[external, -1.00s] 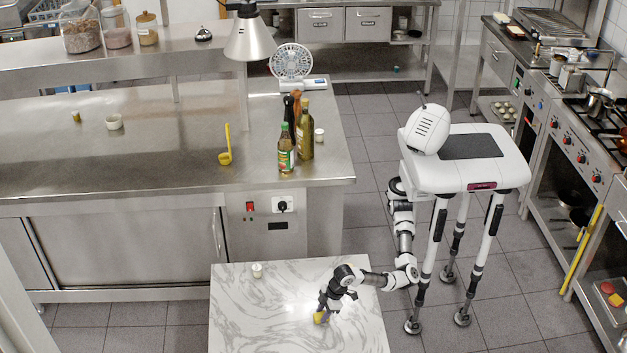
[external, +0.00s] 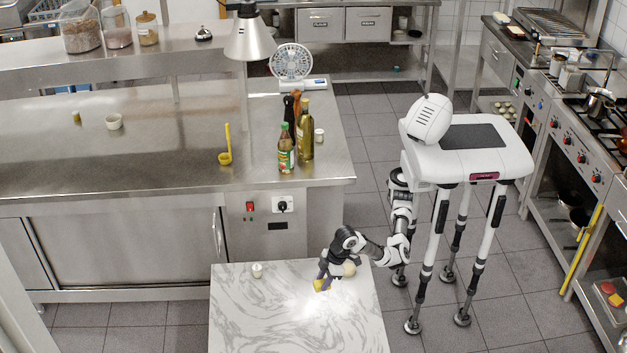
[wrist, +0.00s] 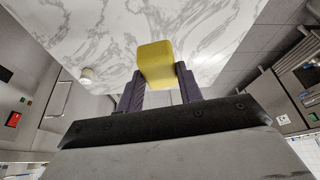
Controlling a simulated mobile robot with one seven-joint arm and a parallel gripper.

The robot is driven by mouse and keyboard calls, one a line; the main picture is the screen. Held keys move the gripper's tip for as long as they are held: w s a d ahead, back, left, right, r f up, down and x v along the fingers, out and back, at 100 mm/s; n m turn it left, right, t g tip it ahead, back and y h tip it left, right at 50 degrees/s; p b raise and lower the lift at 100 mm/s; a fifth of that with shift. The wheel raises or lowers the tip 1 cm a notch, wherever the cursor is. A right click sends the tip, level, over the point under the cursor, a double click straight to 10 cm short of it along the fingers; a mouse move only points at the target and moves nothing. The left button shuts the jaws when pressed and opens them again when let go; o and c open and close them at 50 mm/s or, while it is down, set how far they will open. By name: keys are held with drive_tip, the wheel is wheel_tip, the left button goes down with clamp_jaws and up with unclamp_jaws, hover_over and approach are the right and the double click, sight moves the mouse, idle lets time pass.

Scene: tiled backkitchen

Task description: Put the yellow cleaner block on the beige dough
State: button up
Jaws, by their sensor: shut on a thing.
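The yellow cleaner block (external: 322,285) is between the fingers of my gripper (external: 325,277), over the marble-topped table (external: 250,320). In the wrist view the yellow block (wrist: 157,60) is clasped between the two dark fingers of my gripper (wrist: 158,88). My gripper is shut on it and tilted. From these views I cannot tell how far the block is above the marble. A rounded beige lump, likely the beige dough (external: 349,268), shows just right of my gripper, partly hidden by my arm. I cannot make it out in the wrist view.
A small white jar (external: 257,270) stands at the marble table's back left; it also shows in the wrist view (wrist: 87,76). The steel counter (external: 100,165) with bottles (external: 286,150) lies behind. The marble's front and left are clear.

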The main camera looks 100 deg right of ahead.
drive_tip(key=f+p, duration=0.1)
drive_tip(key=p, duration=0.1)
drive_tip(key=shift+d+p, duration=0.1)
drive_tip(key=shift+p, duration=0.2)
wheel_tip(320, 180, down, 5)
drive_tip(key=d+m+p, duration=0.2)
drive_tip(key=p, duration=0.5)
drive_tip(key=h+p, duration=0.1)
drive_tip(key=p, duration=2.2)
hover_over(346, 267)
drive_tip(key=s, duration=0.2)
wheel_tip(346, 267, down, 2)
drive_tip(key=shift+w+d+f, duration=0.1)
drive_tip(key=shift+f, duration=3.85)
